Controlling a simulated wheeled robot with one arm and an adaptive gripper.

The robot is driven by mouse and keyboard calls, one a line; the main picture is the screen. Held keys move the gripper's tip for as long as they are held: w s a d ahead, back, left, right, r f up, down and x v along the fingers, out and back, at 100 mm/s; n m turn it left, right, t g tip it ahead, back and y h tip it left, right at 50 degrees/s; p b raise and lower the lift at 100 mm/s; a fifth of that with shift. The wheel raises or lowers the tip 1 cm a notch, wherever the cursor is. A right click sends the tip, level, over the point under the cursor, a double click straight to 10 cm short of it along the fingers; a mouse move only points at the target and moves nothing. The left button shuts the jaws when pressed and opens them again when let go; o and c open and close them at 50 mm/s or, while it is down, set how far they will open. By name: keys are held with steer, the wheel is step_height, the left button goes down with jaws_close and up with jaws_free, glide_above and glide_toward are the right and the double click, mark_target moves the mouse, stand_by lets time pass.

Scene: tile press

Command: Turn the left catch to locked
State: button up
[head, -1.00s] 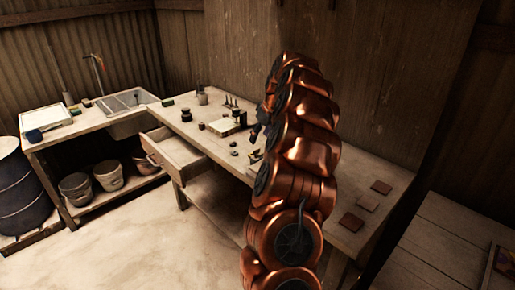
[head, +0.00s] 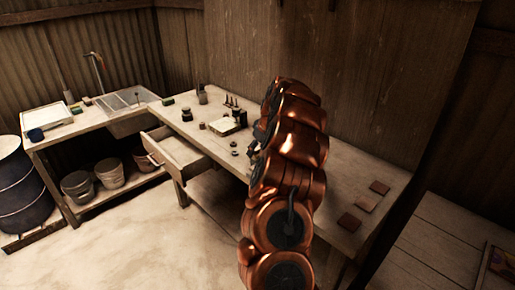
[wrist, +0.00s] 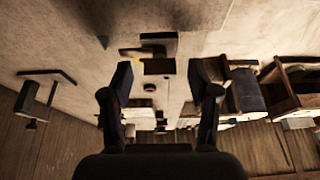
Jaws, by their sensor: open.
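My gripper (wrist: 160,92) is open in the wrist view, with its two dark fingers apart and nothing held between them. Beyond the fingertips is a pale surface with a small square dark-edged block (wrist: 157,66) and a dark bar (wrist: 155,42) beside it. Another dark bar-shaped fitting (wrist: 46,75) is at the left of that view. I cannot tell which of these is the left catch or how it is turned. In the head view my copper arm covers part of the bench, and the fingers are not clear.
The workbench (head: 330,190) carries a pale block (head: 224,126), small dark parts (head: 188,116) and several brown tiles (head: 349,222) at right. A drawer (head: 172,152) stands open at the front. A sink (head: 128,100) is at far left. Floor in front is clear.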

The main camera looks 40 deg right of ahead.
jaws_close()
stand_by(0.4)
steer(key=shift+a+f+m+h+b, duration=0.1)
steer(key=shift+f+m+h+b, duration=0.15)
steer(key=shift+m+b, duration=0.7)
steer(key=m+h+b, duration=0.1)
steer(key=m+b, duration=0.2)
steer(key=m+g+h+b, duration=0.1)
steer(key=m+b, duration=0.2)
steer(key=b, duration=0.1)
steer(key=shift+w+h, duration=0.1)
steer(key=shift+h, duration=0.15)
steer(key=c, duration=1.1)
jaws_free()
steer(key=m+g+h+b, duration=0.1)
steer(key=m+b, duration=0.2)
steer(key=b, duration=0.1)
steer(key=shift+a+m, duration=0.1)
steer(key=shift+m, duration=0.15)
steer(key=shift+c, duration=0.2)
steer(key=shift+w+r+m+g+b, duration=0.15)
steer(key=shift+m+g+b, duration=0.45)
steer(key=shift+m+b, duration=0.95)
jaws_close()
steer(key=shift+r+m, duration=0.15)
steer(key=shift+m, duration=0.2)
